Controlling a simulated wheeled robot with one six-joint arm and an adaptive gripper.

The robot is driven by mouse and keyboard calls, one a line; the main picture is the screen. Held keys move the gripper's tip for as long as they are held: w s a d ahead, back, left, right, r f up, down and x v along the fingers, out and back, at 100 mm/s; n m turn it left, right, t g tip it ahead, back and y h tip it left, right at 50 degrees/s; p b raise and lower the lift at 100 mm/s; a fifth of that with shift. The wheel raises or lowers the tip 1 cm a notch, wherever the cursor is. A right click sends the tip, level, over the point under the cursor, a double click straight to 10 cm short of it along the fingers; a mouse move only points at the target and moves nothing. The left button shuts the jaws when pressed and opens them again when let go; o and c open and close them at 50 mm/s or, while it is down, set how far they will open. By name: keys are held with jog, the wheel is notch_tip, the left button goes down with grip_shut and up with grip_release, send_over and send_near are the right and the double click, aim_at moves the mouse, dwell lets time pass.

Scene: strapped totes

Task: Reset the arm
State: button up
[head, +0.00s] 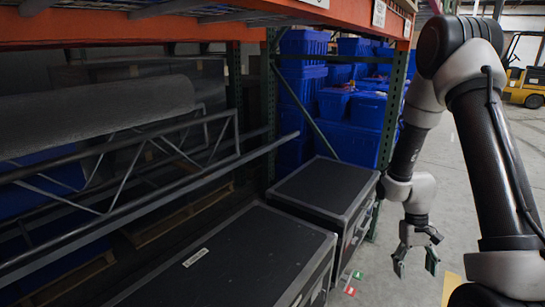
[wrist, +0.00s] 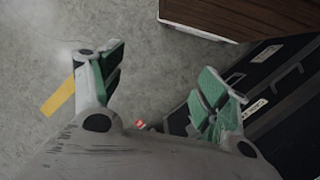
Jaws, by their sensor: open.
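My gripper (head: 416,263) hangs at the lower right in the head view, its fingers pointing down over the grey floor. It is open and empty, with clear space between the fingers. In the wrist view my gripper (wrist: 160,85) shows two green-padded fingers spread wide apart, with bare floor between them. No tote is in its grasp.
Black cases (head: 245,255) stand left of my arm under the orange rack beam (head: 150,28). A dark green upright (head: 393,115) stands behind my arm. A yellow forklift (head: 525,85) is at far right. The floor (head: 450,180) behind my arm is clear.

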jog(key=s+a+r+t, duration=0.1)
jog(key=s+r, duration=0.4)
jog(key=r, duration=0.6)
jog(key=s+a+r+t, duration=0.2)
jog(key=s+r+t, duration=0.2)
jog(key=r, duration=0.7)
jog(key=s+a+r+t, duration=0.1)
jog(key=s+r+t, duration=0.2)
jog(key=s+r, duration=0.3)
notch_tip(320, 180, up, 6)
jog(key=shift+a+f+y, duration=0.1)
jog(key=shift+a+y, duration=0.2)
jog(key=shift+a, duration=0.05)
